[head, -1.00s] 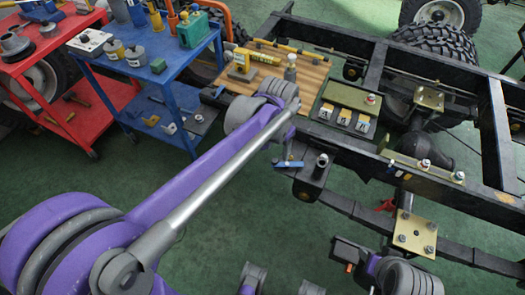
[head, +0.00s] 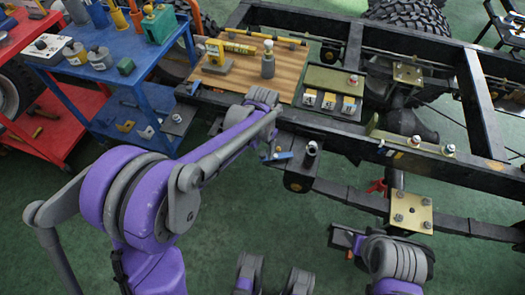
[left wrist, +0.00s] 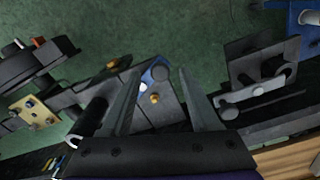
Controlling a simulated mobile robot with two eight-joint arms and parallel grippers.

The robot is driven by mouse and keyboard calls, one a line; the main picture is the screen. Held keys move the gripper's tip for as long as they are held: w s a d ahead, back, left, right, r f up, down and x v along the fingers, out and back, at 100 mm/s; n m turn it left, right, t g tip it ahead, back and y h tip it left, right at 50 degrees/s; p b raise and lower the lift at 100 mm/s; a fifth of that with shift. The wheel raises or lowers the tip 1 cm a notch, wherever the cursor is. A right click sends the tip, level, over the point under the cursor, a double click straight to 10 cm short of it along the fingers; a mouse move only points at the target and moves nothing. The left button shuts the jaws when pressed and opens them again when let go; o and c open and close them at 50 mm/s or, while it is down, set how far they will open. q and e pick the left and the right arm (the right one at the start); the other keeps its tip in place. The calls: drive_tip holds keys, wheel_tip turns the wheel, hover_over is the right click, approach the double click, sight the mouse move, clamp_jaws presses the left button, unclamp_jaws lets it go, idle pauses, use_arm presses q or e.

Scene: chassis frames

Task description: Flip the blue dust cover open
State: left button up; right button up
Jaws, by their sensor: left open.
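The blue dust cover (head: 278,155) is a small blue flap at the frame's near edge, beside an upright dark cylinder (head: 311,149). In the left wrist view the blue cover (left wrist: 156,72) lies between and just beyond my fingertips, with a small brass knob near it. My left gripper (left wrist: 158,70) is open and empty, pointing down toward the cover; I see no contact. In the head view my left forearm hides its fingers. A dark block with orange, seemingly my right gripper (head: 345,240), is at the lower right; its jaws are not clear.
The black chassis frame (head: 440,165) spans the right side. A wooden board (head: 210,84) carries a yellow tool and a small bottle. A green panel with several yellow-labelled blocks (head: 329,100) is right of it. Blue and red carts (head: 60,66) stand at left.

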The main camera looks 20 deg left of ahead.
use_arm(q)
drive_tip(key=shift+f, duration=0.55)
clamp_jaws()
drive_tip(key=shift+w+a+m, duration=0.1)
drive_tip(key=shift+w+m, duration=0.25)
drive_tip(key=shift+m, duration=0.5)
drive_tip(key=shift+w+a+m, duration=0.1)
drive_tip(key=shift+w+m, duration=0.2)
drive_tip(key=shift+m, duration=0.55)
unclamp_jaws()
